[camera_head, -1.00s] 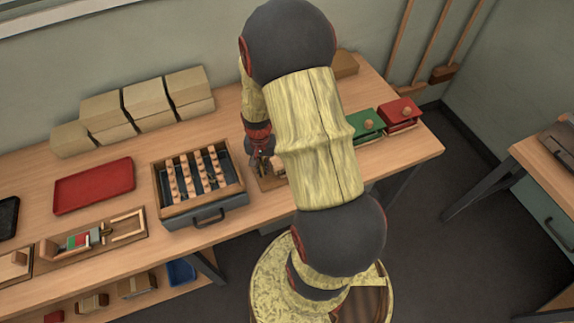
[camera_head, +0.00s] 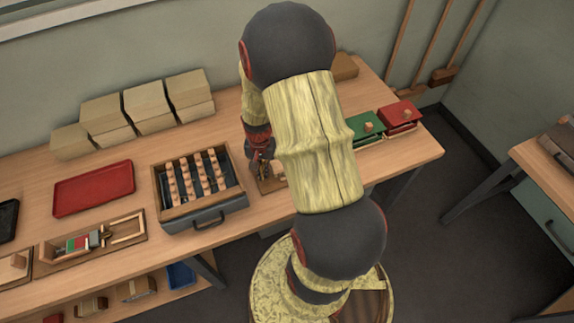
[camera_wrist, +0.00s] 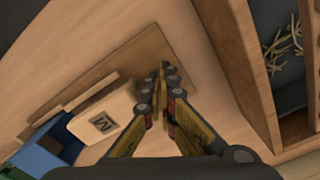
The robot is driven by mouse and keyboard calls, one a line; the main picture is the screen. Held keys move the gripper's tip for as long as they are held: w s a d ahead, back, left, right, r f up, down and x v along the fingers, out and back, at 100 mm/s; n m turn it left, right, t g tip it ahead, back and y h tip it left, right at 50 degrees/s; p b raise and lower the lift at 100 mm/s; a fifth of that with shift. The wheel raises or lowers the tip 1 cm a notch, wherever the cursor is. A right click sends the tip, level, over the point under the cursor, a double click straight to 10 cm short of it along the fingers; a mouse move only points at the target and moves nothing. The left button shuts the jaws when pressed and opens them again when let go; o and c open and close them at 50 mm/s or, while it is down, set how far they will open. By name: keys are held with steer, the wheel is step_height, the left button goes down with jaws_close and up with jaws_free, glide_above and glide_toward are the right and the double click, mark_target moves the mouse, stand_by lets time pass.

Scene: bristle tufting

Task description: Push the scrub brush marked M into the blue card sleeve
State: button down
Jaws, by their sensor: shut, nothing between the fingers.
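The scrub brush marked M (camera_wrist: 107,121) is a pale wooden block with a dark M on top, seen in the wrist view. It lies in a wooden guide on a board (camera_wrist: 150,47), with its left end beside the mouth of the blue card sleeve (camera_wrist: 42,148). How far it reaches into the sleeve I cannot tell. My gripper (camera_wrist: 164,78) is shut and empty, its fingertips together over the board, to the right of the block. In the head view my gripper (camera_head: 262,162) is above the board's left end; my arm hides the sleeve and most of the block.
A drawer-like tray (camera_head: 205,218) with rows of pegs stands close left of my gripper; its wooden wall (camera_wrist: 238,65) is near in the wrist view. Green (camera_head: 365,128) and red (camera_head: 400,115) sleeves sit to the right. Cardboard boxes (camera_head: 145,105) line the wall.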

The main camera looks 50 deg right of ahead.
stand_by(0.4)
steer(key=shift+s+d+p, duration=0.1)
steer(key=shift+s+d, duration=1.05)
steer(key=shift+d, duration=0.75)
steer(key=shift+s+d+p, duration=0.15)
steer(key=shift+s+d, duration=1.05)
steer(key=shift+d, duration=0.75)
steer(key=shift+s+d+p, duration=0.1)
steer(key=shift+s+d, duration=1.05)
steer(key=shift+d, duration=0.75)
steer(key=shift+a, duration=0.1)
steer(key=shift+w+a+p, duration=0.15)
steer(key=shift+w+a, duration=0.25)
steer(key=shift+a, duration=0.2)
steer(key=shift+w+a+p, duration=0.15)
steer(key=shift+w+a, duration=0.25)
steer(key=shift+a, duration=0.2)
steer(key=shift+r+p, duration=3.35)
steer(key=shift+r, duration=1.15)
